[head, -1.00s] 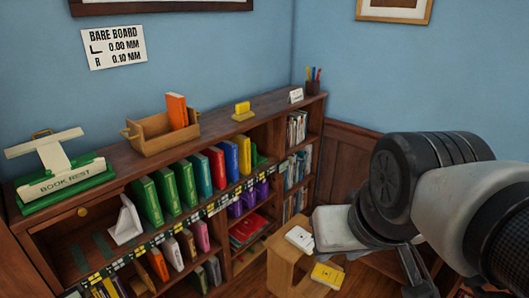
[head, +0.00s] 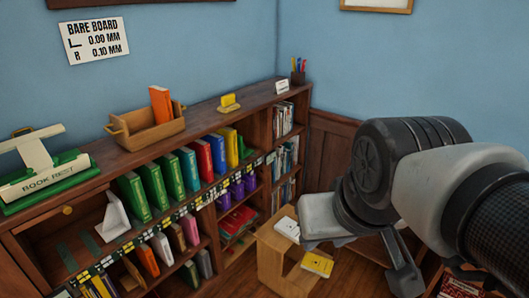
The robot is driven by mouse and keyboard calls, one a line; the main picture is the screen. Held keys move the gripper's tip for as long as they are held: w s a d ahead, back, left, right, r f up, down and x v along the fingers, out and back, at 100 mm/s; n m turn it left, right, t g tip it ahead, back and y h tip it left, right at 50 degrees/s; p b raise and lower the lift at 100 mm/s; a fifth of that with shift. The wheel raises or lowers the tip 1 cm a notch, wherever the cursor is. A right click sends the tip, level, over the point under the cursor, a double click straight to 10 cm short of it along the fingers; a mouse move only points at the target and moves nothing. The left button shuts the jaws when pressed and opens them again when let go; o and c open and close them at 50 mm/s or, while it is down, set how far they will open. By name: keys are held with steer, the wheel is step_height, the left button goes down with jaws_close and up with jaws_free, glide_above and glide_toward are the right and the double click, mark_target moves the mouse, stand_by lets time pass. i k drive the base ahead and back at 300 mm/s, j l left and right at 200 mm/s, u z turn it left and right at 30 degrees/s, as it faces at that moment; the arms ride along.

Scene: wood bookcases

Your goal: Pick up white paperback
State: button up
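A white paperback (head: 286,229) lies flat on top of a small wooden stool (head: 271,257) beside the bookcase. A yellow book (head: 317,264) lies on the same stool, nearer the front. My gripper (head: 372,250) hangs at the right of the picture, just right of the stool in the view. A pale block-shaped part and a dark finger-like part show. Its fingertips are not clear, so I cannot tell whether it is open or shut. I see nothing held in it.
A wooden bookcase (head: 195,110) runs along the wall, with green, blue, red and yellow books upright in it. A little floor shows around the stool.

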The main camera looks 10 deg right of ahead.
mark_target(287, 226)
steer(key=z, duration=0.2)
steer(key=i+j+z, duration=0.1)
steer(key=i+z, duration=0.4)
steer(key=i+j+z, duration=0.25)
steer(key=z, duration=0.2)
steer(key=i+j+z, duration=0.1)
steer(key=i+j, duration=0.45)
steer(key=i, duration=0.1)
